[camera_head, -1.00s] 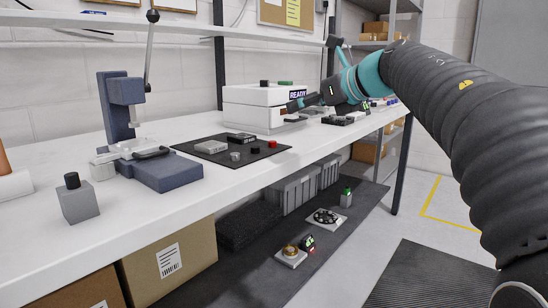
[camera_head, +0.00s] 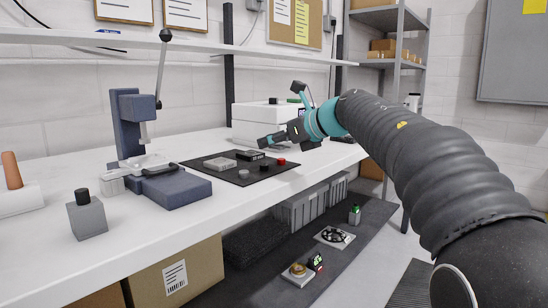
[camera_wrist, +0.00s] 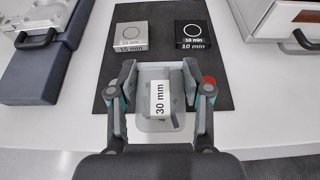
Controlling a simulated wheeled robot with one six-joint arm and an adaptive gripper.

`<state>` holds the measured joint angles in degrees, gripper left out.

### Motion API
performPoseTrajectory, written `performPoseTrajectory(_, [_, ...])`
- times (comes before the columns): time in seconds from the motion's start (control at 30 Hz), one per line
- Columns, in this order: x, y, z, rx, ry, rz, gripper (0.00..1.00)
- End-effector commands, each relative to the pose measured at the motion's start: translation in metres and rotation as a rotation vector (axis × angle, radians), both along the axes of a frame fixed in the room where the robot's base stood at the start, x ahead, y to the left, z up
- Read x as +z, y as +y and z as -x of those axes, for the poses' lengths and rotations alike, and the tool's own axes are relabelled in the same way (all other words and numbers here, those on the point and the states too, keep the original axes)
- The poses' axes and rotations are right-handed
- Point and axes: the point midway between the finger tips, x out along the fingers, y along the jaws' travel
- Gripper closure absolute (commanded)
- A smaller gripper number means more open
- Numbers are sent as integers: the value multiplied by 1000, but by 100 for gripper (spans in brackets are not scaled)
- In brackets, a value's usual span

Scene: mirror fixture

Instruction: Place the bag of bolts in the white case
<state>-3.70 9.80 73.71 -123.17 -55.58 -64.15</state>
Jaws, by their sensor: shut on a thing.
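My gripper (camera_wrist: 159,76) is shut on a pale, see-through bag (camera_wrist: 150,120) with a white label reading "30 mm". The bag sits between the two fingers; its contents cannot be made out. In the head view my gripper (camera_head: 268,140) is above the far right part of the dark mat, in front of a white box-shaped unit (camera_head: 250,112). The bag is too small to tell there. In the wrist view a white unit (camera_wrist: 262,12) with a handle stands at the upper right, apart from the bag. I cannot tell whether this is the white case.
The dark mat (camera_wrist: 160,55) carries a grey "15 min" block (camera_wrist: 130,36), a black "10 min" block (camera_wrist: 192,35) and a red button (camera_wrist: 209,81). A blue press (camera_head: 165,187) stands left of the mat. Bare white bench (camera_head: 130,225) lies in front.

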Motion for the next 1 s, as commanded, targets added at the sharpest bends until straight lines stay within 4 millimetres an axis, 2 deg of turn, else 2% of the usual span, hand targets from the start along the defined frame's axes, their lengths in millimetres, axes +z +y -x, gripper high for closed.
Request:
performPoseTrajectory(0.13, [-9, 1, -1, 0, 0, 0, 86])
performPoseTrajectory(0.37, [-40, 1, -1, 0, 1, 0, 86])
performPoseTrajectory(0.8, [-45, 1, -1, 0, 0, 0, 86])
performPoseTrajectory(0.83, [-45, 1, -1, 0, 0, 0, 48])
performPoseTrajectory(0.9, [-44, 1, -1, 0, 0, 0, 31])
performPoseTrajectory(0.93, [-44, 1, -1, 0, 0, 0, 26])
performPoseTrajectory(1.0, [-44, 1, -1, 0, 0, 0, 26])
